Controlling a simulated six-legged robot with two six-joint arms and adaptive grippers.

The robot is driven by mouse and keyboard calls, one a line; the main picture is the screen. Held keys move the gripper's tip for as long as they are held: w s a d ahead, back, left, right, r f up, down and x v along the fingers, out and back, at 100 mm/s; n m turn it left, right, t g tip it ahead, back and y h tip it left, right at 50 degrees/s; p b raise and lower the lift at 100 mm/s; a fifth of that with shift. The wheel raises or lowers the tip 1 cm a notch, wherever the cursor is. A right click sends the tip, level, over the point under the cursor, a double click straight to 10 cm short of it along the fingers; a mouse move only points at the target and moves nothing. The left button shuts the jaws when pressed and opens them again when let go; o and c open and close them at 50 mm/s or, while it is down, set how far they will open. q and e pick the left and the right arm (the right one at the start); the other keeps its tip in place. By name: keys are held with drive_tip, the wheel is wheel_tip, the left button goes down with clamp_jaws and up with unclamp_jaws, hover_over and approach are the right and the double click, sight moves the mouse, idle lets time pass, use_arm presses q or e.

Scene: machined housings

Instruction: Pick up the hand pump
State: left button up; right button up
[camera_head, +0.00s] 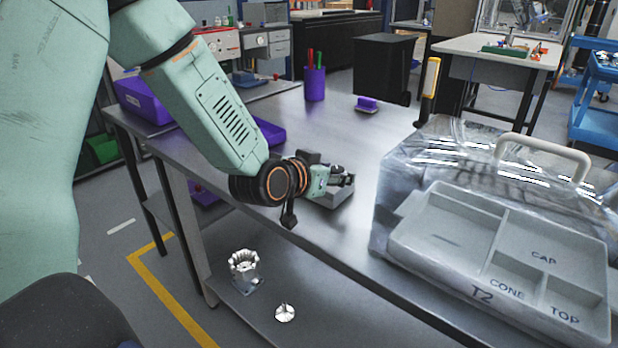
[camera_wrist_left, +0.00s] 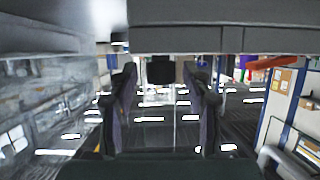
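I cannot pick out a hand pump for certain in either view. My left gripper (camera_head: 343,181) is low over the metal workbench, at a grey block (camera_head: 338,197) that it partly hides; I cannot tell if they touch. In the left wrist view the two dark fingers of the left gripper (camera_wrist_left: 166,108) stand apart, with only blurred background between them. A slim upright yellow-and-black object (camera_head: 430,78) shows behind the clear case; I cannot tell what it is. My right gripper is not in view.
A clear-lidded case (camera_head: 398,195) with a grey compartment tray (camera_head: 440,240) fills the bench's right side. A purple pen cup (camera_head: 315,84) and a small purple block (camera_head: 367,103) stand farther back. A toothed metal part (camera_head: 244,268) and a small disc (camera_head: 285,313) sit on the lower shelf.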

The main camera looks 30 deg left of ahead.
use_arm(q)
drive_tip(key=shift+a, duration=0.1)
drive_tip(key=shift+c, duration=1.4)
clamp_jaws()
drive_tip(key=shift+w+r, duration=0.1)
